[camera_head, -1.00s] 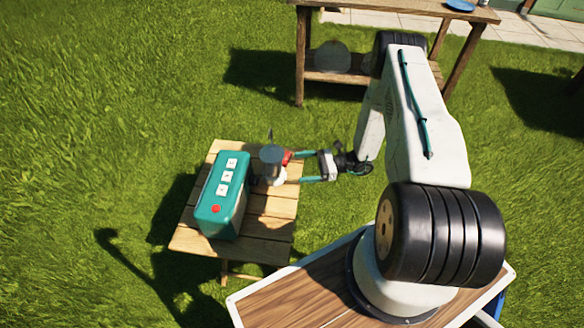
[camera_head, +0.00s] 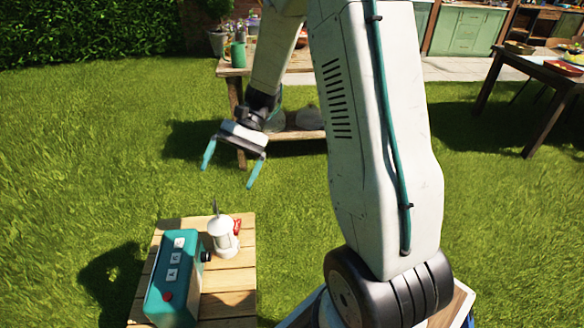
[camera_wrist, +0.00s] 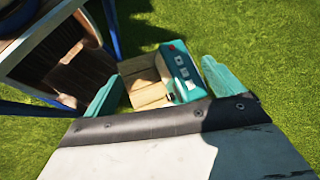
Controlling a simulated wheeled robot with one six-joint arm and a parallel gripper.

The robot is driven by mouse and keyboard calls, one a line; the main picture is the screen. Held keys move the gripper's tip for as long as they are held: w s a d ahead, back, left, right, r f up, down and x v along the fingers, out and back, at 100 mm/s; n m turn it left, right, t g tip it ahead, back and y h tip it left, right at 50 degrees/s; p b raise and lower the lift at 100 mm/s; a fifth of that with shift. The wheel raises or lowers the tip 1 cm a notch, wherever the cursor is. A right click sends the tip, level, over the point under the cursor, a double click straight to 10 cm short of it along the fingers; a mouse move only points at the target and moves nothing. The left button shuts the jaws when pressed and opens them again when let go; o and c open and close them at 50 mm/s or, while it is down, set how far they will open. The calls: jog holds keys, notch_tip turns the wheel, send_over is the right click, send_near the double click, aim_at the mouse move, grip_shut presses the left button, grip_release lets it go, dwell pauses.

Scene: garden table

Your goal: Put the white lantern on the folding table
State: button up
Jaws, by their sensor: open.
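The white lantern (camera_head: 222,242) stands upright on the wooden folding table (camera_head: 235,280), beside a teal box (camera_head: 175,285). It has a thin handle on top and a red part at its right side. My gripper (camera_head: 229,177) is open and empty, raised above and behind the lantern, clear of it. In the wrist view my open gripper (camera_wrist: 162,90) shows two teal fingers, with the folding table (camera_wrist: 142,85) and the teal box (camera_wrist: 182,75) between them. A pale patch beside the box there may be the lantern, but it is too small to tell.
A wooden bench (camera_head: 233,72) with pots stands behind my gripper. A dark wooden table (camera_head: 540,72) with dishes stands at the back right. Grass lies open around the folding table. The teal box takes up the table's left side.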

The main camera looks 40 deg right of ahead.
jog(key=s+r+n+t+h, duration=0.2)
jog(key=s+r+n+h, duration=0.2)
jog(key=s+r, duration=0.3)
jog(key=s+r+n+t+h, duration=0.3)
jog(key=s+r+h, duration=0.3)
jog(key=s, duration=0.9)
jog(key=shift+a+r+n, duration=0.25)
jog(key=shift+r+n, duration=0.15)
jog(key=shift+n, duration=0.2)
jog(key=shift+c, duration=0.3)
